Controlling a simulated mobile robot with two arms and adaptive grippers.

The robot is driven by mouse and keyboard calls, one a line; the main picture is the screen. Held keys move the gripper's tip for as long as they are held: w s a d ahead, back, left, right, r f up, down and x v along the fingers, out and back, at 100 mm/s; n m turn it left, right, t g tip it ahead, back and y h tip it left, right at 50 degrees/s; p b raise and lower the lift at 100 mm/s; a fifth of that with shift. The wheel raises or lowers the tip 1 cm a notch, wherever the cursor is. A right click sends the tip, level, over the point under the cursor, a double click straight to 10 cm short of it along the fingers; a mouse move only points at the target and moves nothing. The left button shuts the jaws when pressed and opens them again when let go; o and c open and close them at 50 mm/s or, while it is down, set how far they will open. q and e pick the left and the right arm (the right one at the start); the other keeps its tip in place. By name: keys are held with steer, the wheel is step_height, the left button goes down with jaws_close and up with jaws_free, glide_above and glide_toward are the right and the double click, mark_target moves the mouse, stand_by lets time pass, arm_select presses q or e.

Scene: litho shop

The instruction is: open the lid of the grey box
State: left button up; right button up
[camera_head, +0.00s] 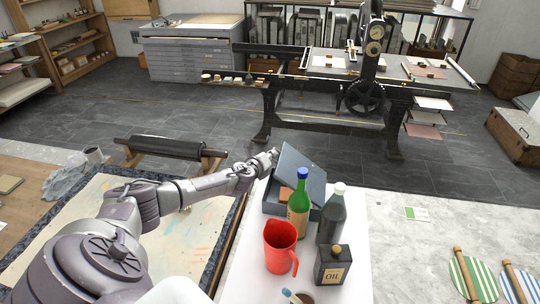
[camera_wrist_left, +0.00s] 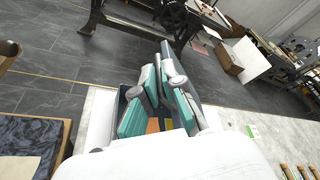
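The grey box (camera_head: 273,205) stands on the white table, behind the bottles. Its lid (camera_head: 304,171) is raised and tilted up at the back, with the inside partly visible and an orange-brown item (camera_head: 286,194) in it. My left gripper (camera_head: 270,157) is at the lid's upper left edge. In the left wrist view the teal-padded fingers (camera_wrist_left: 158,100) are spread apart over the box, with orange contents showing between them. The lid's grey edge shows close beside the right finger; I cannot tell whether they touch. My right gripper is not in view.
A green bottle (camera_head: 299,208), a dark grey bottle (camera_head: 331,217), a red jug (camera_head: 280,247) and an oil can (camera_head: 333,265) crowd the white table (camera_head: 352,240) in front of the box. A black press (camera_head: 330,95) stands behind, across open floor.

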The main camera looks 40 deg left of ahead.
arm_select(q)
steer(key=o, duration=0.4)
steer(key=shift+d, duration=0.15)
steer(key=v, duration=1.2)
steer(key=shift+f, duration=0.1)
